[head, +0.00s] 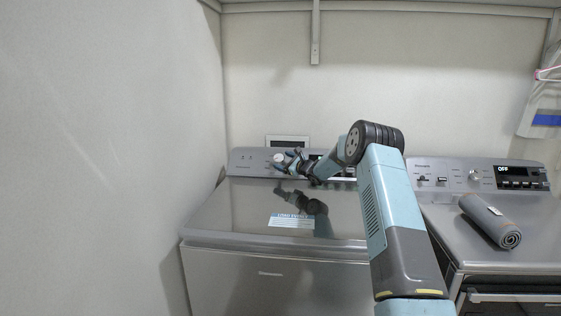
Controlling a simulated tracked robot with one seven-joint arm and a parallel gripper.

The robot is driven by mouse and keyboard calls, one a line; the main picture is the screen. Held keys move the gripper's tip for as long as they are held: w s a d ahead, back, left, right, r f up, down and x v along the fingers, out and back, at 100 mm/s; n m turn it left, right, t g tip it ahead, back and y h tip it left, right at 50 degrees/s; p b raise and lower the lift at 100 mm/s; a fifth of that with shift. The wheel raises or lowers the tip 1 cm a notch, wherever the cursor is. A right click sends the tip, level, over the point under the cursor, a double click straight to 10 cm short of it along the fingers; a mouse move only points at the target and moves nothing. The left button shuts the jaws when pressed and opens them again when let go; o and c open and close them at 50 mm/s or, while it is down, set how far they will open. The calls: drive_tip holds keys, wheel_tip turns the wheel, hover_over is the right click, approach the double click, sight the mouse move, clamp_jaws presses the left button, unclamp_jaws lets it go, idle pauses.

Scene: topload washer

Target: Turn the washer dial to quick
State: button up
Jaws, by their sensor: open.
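The washer (215,215) stands at the left with its dark lid shut and its grey control panel (245,161) along the back. A round whitish dial (279,158) shows on the left part of this panel. My gripper (286,160) is open at the panel, with its fingers pointing left at the dial. The fingertips are at or very close to the dial; I cannot tell whether they touch it. The dial's markings are too small to read. My gripper and arm hide the middle of the panel.
A dryer (450,205) with a display reading OFF (503,170) stands at the right. A rolled grey towel (490,220) lies on it. A label (291,221) lies on the washer lid. A wall closes in on the left; a shelf runs above.

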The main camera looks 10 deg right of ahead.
sight(283, 160)
drive_tip(key=shift+x, duration=1.55)
drive_tip(key=shift+c, duration=0.2)
drive_tip(key=c, duration=0.9)
drive_tip(key=shift+d, duration=0.35)
drive_tip(key=shift+c, duration=0.3)
drive_tip(key=shift+a, duration=0.25)
drive_tip(key=shift+n+g, duration=0.4)
